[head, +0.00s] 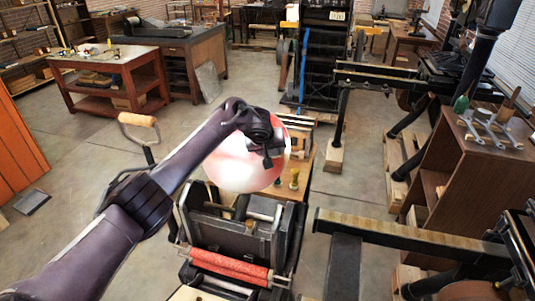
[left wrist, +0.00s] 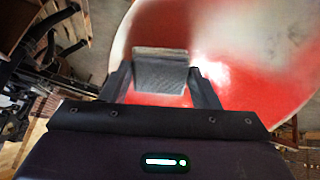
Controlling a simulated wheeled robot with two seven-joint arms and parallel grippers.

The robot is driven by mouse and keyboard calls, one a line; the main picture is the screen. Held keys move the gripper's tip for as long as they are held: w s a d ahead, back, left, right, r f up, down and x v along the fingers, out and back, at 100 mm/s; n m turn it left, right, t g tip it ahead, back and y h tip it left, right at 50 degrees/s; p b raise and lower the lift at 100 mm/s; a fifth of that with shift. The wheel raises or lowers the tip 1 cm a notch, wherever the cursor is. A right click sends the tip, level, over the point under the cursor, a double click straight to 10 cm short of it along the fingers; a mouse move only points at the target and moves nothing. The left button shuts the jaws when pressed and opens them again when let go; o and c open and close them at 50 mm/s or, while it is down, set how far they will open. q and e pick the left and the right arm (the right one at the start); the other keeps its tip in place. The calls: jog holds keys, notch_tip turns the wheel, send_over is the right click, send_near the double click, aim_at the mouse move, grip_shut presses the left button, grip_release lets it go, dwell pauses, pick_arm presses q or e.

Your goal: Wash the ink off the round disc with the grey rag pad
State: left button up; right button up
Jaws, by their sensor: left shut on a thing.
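The round disc (head: 235,176) stands tilted at the top of the hand press, pale at its lower left with red ink toward the top and right. In the left wrist view the disc (left wrist: 275,50) is largely red with pale patches and a bright glare. My left gripper (head: 270,155) is over the right part of the disc. The grey rag pad (left wrist: 160,72) is held between its two fingers in the left wrist view, in front of the disc face. I cannot tell whether the pad touches the disc. My right gripper is not in view.
The press has red rollers (head: 228,265) below the disc. A wooden board (head: 302,180) with small bottles lies behind it. A wooden cabinet (head: 470,170) with tools and dark press frames stand at right. A wooden-handled lever (head: 138,120) rises left of my arm.

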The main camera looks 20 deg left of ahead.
pick_arm(q)
jog(key=a+p, duration=0.1)
jog(key=a, duration=0.4)
jog(key=shift+w+a, duration=0.15)
jog(key=shift+a, duration=2.9)
jog(key=a, duration=0.4)
jog(key=shift+w+a+f+b, duration=0.1)
jog(key=shift+a+b, duration=0.05)
jog(key=shift+b, duration=0.2)
jog(key=shift+a, duration=0.55)
jog(key=shift+w+a+b, duration=0.1)
jog(key=shift+a+b, duration=0.65)
jog(key=shift+a, duration=0.75)
